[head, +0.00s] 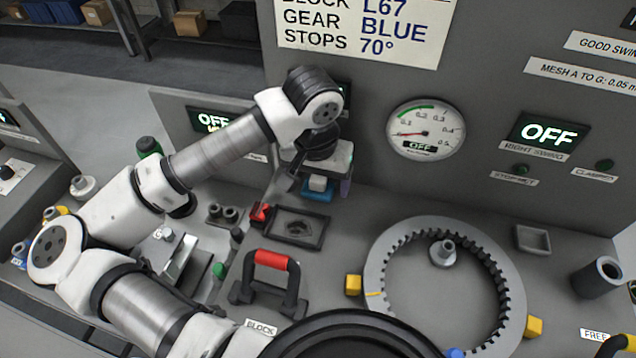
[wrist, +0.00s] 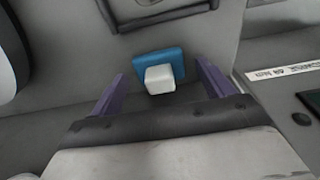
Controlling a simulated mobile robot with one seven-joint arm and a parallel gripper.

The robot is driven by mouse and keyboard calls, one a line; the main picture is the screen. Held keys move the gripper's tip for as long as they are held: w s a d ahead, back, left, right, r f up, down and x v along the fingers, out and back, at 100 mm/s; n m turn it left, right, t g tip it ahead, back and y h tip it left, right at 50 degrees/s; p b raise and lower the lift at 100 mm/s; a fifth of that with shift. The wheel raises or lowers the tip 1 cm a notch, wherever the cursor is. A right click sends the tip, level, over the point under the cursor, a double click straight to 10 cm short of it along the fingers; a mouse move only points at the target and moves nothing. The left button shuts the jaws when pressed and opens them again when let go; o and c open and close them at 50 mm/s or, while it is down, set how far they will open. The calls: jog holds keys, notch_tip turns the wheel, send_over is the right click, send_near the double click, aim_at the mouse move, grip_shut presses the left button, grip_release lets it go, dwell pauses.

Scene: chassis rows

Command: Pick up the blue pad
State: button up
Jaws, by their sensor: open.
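The blue pad (head: 316,195) lies flat on the grey bench top near the upright panel, with a small pale block-shaped piece (head: 318,184) on it. In the wrist view the blue pad (wrist: 174,55) sits ahead of the jaws, and the pale piece (wrist: 160,79) rises from it toward the camera. I cannot tell whether the two are joined. My gripper (wrist: 160,82) is open, with one purple finger on each side of the pale piece and a gap on both sides. In the head view my gripper (head: 318,184) is above the pad, which it partly hides.
A dark shallow tray (head: 322,236) with a red clip lies just in front of the pad. A red-gripped handle (head: 271,260) stands nearer, and a large toothed ring (head: 376,262) lies to the right. The panel with the gauge (head: 425,131) rises close behind.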

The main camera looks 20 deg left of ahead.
jog(key=c, duration=1.1)
jog(key=shift+s+r+b, duration=0.15)
jog(key=shift+b, duration=0.4)
